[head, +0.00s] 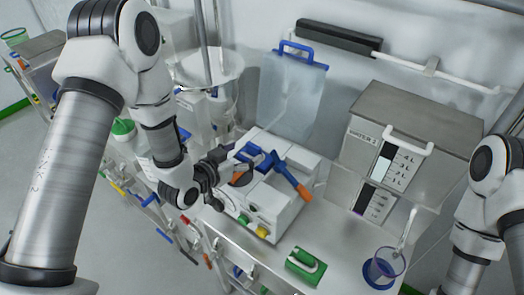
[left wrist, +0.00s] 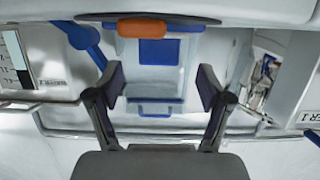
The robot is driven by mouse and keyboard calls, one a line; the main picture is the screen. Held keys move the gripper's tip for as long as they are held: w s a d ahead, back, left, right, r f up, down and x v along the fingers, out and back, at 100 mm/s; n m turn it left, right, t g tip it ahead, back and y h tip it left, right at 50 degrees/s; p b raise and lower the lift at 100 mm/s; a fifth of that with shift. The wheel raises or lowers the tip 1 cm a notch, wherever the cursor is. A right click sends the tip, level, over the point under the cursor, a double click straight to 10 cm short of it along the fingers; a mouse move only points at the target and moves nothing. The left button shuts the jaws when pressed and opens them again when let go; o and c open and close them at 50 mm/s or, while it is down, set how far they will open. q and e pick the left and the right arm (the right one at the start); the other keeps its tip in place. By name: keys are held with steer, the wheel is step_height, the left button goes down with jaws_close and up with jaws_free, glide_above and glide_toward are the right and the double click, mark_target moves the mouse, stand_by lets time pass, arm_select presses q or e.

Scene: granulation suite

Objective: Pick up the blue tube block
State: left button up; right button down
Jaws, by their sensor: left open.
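My left gripper (head: 228,172) is at the left side of the white bench machine (head: 272,207), close to a blue part (head: 250,154) on its top. This blue part may be the blue tube block; I cannot tell for sure. A blue lever with an orange grip (head: 304,192) stands out beside it. In the left wrist view my gripper (left wrist: 160,88) is open, its two dark pads apart with no object held between them. The orange grip (left wrist: 141,27) shows beyond the fingertips, with a blue arm (left wrist: 84,38) to its left. My right gripper is out of view.
A clear container with a blue handle (head: 291,95) is at the wall behind the machine. A steel box (head: 410,125) stands to the right. A green block (head: 305,266) and a purple-blue beaker (head: 384,268) stand at the bench front, with bare bench (head: 340,245) between them.

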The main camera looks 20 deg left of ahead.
mark_target(252, 148)
arm_select(q)
steer(key=x, duration=0.1)
steer(key=p, duration=0.1)
steer(key=p+x, duration=0.1)
steer(key=shift+w+d+r, duration=0.15)
steer(key=shift+w+d, duration=0.05)
steer(key=shift+w, duration=0.15)
steer(key=shift+w+d, duration=0.1)
steer(key=shift+w, duration=0.15)
steer(key=shift+w+d+f, duration=0.1)
steer(key=shift+w+f, duration=0.2)
steer(key=shift+f, duration=0.15)
steer(key=c, duration=0.5)
steer(key=shift+s+r, duration=0.15)
steer(key=shift+s, duration=0.05)
steer(key=c, duration=0.9)
steer(key=shift+o, duration=0.2)
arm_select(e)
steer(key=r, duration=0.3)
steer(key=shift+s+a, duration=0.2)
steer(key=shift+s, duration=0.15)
arm_select(q)
steer(key=shift+w, duration=0.1)
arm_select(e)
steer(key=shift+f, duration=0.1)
